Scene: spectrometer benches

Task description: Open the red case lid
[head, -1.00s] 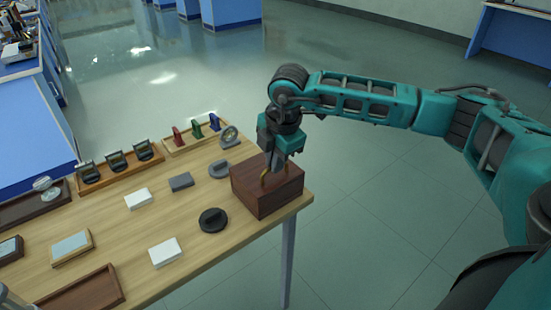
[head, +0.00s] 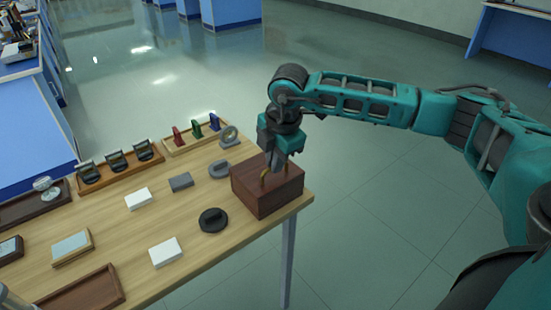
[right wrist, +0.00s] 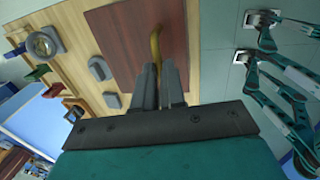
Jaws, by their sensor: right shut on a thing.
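The case (head: 266,195) is a reddish-brown wooden box at the right end of the table, with its lid lying flat and closed. A curved brass handle (head: 264,176) stands on top of the lid. My right gripper (head: 273,165) reaches down from above and is shut on the brass handle. In the right wrist view the fingers (right wrist: 161,88) meet at the near end of the handle (right wrist: 155,44), over the brown lid (right wrist: 135,40). My left gripper is not in view.
On the table (head: 110,215) are a black round piece (head: 213,220), white boxes (head: 165,251), a grey block (head: 181,181) and grey ring-shaped pieces. A wooden tray (head: 195,138) holds red, green and blue pieces. Open floor lies right of the table.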

